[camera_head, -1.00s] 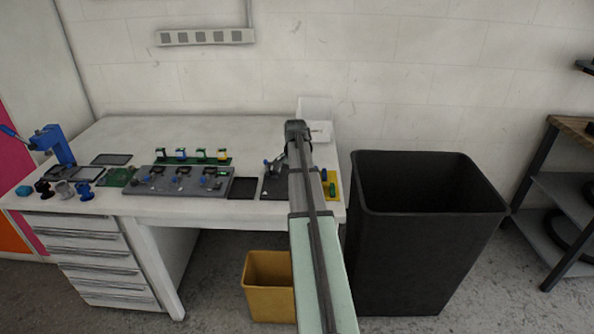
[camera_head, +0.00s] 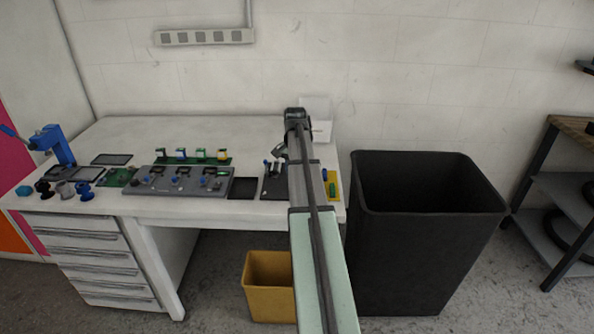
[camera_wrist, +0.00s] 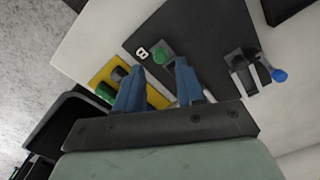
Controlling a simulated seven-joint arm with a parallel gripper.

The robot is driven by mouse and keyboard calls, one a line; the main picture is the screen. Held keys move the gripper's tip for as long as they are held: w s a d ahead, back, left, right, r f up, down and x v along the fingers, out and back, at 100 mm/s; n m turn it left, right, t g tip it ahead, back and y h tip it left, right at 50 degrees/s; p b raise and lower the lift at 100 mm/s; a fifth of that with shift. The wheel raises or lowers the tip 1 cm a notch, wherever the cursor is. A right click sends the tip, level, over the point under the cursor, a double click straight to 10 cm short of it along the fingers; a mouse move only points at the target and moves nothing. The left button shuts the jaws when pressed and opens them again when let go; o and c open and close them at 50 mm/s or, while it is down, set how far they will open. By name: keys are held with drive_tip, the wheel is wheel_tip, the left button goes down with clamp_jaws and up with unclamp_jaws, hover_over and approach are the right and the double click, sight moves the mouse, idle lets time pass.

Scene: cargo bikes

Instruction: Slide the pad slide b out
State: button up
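In the wrist view a dark plate (camera_wrist: 200,50) carries a white "B" mark. Beside the mark a green knob (camera_wrist: 162,56) stands on a small grey block, which I take as pad slide b. My gripper (camera_wrist: 161,66) has two blue fingers spread apart, with the green knob showing between their tips. I cannot tell whether the tips are level with the knob or above it. A second fixture with a blue knob (camera_wrist: 279,75) sits to the right on the same plate. In the head view my arm partly hides the dark plate (camera_head: 271,193).
A yellow plate (camera_wrist: 155,97) with green and dark cylinders lies beside the dark plate. A grey panel (camera_head: 180,181) with blue knobs and a black tray (camera_head: 242,188) are to the left. A large black bin (camera_head: 425,240) stands right of the bench.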

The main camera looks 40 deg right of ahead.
drive_tip(key=shift+r, duration=1.75)
